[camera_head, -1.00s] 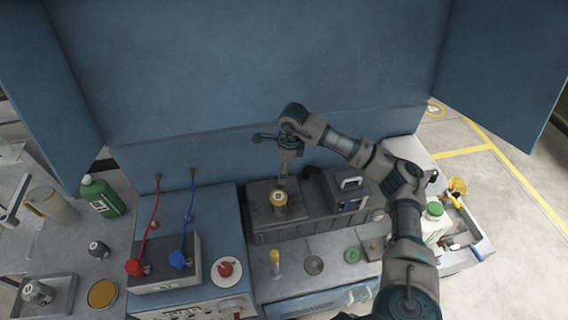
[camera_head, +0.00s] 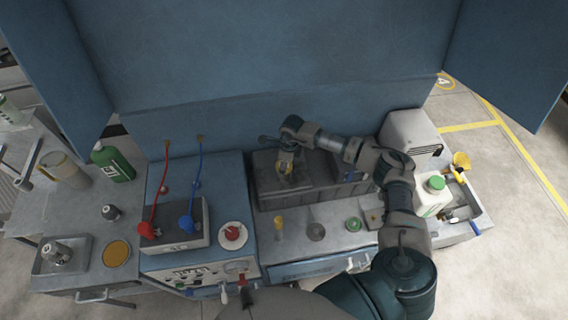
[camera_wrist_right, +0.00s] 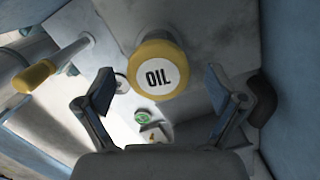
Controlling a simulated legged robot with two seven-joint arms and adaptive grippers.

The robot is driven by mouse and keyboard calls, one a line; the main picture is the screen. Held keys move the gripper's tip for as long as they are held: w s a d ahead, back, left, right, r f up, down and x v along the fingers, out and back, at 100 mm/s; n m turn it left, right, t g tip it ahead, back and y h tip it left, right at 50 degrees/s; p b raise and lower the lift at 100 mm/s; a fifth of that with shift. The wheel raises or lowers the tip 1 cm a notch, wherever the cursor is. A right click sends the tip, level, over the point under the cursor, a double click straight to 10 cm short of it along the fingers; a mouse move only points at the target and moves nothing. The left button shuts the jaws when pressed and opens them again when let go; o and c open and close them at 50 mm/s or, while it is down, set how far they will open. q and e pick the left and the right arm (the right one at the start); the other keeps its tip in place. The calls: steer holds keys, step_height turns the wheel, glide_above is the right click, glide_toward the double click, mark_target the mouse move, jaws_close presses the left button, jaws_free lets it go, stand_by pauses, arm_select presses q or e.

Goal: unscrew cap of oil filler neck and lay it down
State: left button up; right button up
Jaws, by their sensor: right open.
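The oil filler cap (camera_wrist_right: 159,72) is yellow with a white top marked OIL. In the right wrist view it sits just beyond the fingertips, between their lines. In the head view the cap (camera_head: 285,167) is mostly hidden under my right gripper (camera_head: 287,158), on top of a grey housing (camera_head: 268,188). My right gripper also shows in the wrist view (camera_wrist_right: 162,88), with its two fingers spread wide and nothing between them. My left gripper is not in view.
A grey bench top (camera_head: 334,212) in front holds a yellow-topped tube (camera_head: 279,226), a dark disc (camera_head: 315,231) and a green cap (camera_head: 353,224). A white jug (camera_head: 432,196) stands at the right. A unit with red and blue cables (camera_head: 180,226) stands left.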

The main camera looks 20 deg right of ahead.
steer(key=shift+f, duration=0.5)
steer(key=c, duration=1.2)
steer(key=n+b, duration=0.2)
steer(key=shift+f+n, duration=0.15)
steer(key=shift+n, duration=0.15)
steer(key=shift+n+b, duration=0.8)
steer(key=shift+n, duration=0.1)
steer(key=shift+n+g, duration=0.3)
steer(key=shift+n, duration=0.1)
steer(key=shift+r, duration=0.2)
